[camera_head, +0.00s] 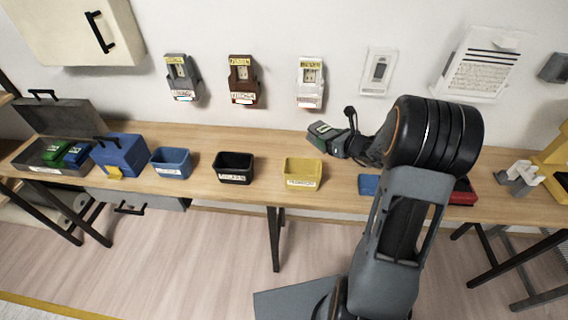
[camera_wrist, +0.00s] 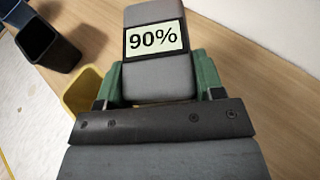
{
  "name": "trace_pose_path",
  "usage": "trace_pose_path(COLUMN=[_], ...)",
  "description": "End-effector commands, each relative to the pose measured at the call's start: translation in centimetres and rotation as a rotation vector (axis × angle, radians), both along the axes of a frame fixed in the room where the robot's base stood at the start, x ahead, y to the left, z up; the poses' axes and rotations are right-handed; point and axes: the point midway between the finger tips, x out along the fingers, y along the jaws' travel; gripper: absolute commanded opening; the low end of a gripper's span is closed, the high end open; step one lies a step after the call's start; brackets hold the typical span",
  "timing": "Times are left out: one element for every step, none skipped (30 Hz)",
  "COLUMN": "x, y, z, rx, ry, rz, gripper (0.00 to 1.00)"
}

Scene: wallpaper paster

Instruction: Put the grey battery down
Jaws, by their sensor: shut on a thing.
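The grey battery (camera_wrist: 156,52) carries a display reading "90%" and sits between the green fingers of my gripper (camera_wrist: 157,78) in the wrist view. In the head view my gripper (camera_head: 334,139) is over the back of the wooden table, right of and behind the yellow bin. The battery (camera_head: 322,129) shows there at the gripper's tip, small and partly covered. Whether it touches the table is hard to tell.
A yellow bin (camera_head: 303,173), a black bin (camera_head: 234,168) and a blue bin (camera_head: 171,163) stand along the wooden table (camera_head: 205,138). A blue box (camera_head: 120,155) and a grey case (camera_head: 40,170) holding green and blue items are at left. Chargers hang on the wall, including a white one (camera_head: 310,82).

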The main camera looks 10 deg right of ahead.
Motion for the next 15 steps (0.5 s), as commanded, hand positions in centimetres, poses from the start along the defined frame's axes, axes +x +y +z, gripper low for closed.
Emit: trace_pose_path(x=[0.1, 0.1, 0.0, 0.0, 0.0, 0.0, 0.0, 0.0, 0.0, 0.0, 0.0, 0.1, 0.1, 0.1, 0.1], y=[-0.7, -0.9, -1.1, -1.1, -1.2, -1.2, -1.2, -1.2, -1.2, -1.2, -1.2, -1.2, -1.2, -1.2, -1.2], z=[-0.8, -1.3, -2.0, -2.6, -3.2, -3.8, -4.3, -4.7, -5.2, -5.6, -5.9, -6.2, -6.3, -6.5, -6.6], rx=[-0.001, -0.002, 0.0, 0.001, 0.0, 0.0, 0.0, 0.001, -0.001, -0.001, -0.001, -0.002, -0.003, -0.003, -0.002], ry=[0.005, 0.009, 0.013, 0.015, 0.016, 0.017, 0.017, 0.016, 0.015, 0.015, 0.015, 0.013, 0.012, 0.012, 0.012], rz=[0.007, 0.012, 0.016, 0.02, 0.023, 0.024, 0.024, 0.024, 0.025, 0.024, 0.024, 0.023, 0.024, 0.024, 0.025], gripper=[0.33, 0.33, 0.33, 0.33, 0.33, 0.33, 0.33, 0.33, 0.33, 0.33, 0.33, 0.33, 0.33, 0.33, 0.33])
